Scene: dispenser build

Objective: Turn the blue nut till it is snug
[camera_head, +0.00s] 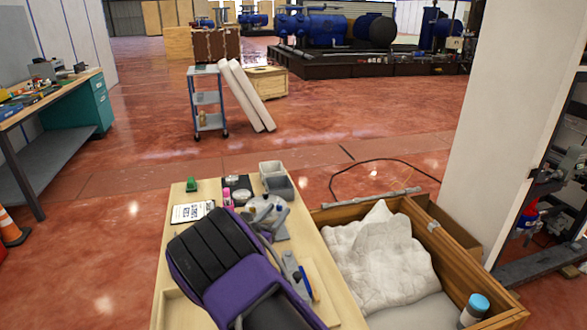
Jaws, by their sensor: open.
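My arm, purple and black, covers the middle of the workbench (176,256). The grey rounded shape beyond it appears to be my gripper (266,210), open, with its fingertips hard to make out. Right of my arm lies a grey fixture (292,266) with a small blue spot (297,274) on it. This spot may be the blue nut, but it is too small to tell. A slim blue thing (308,287) lies just right of the fixture. I cannot tell whether my gripper touches anything. My arm hides much of the bench.
A printed card (193,212), a green part (191,184), a pink part (227,197) and grey bins (273,175) are on the bench's far half. A wooden crate (450,257) with white padding (378,255) and a blue-capped bottle (474,309) stands at right. A white pillar (515,110) rises behind it.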

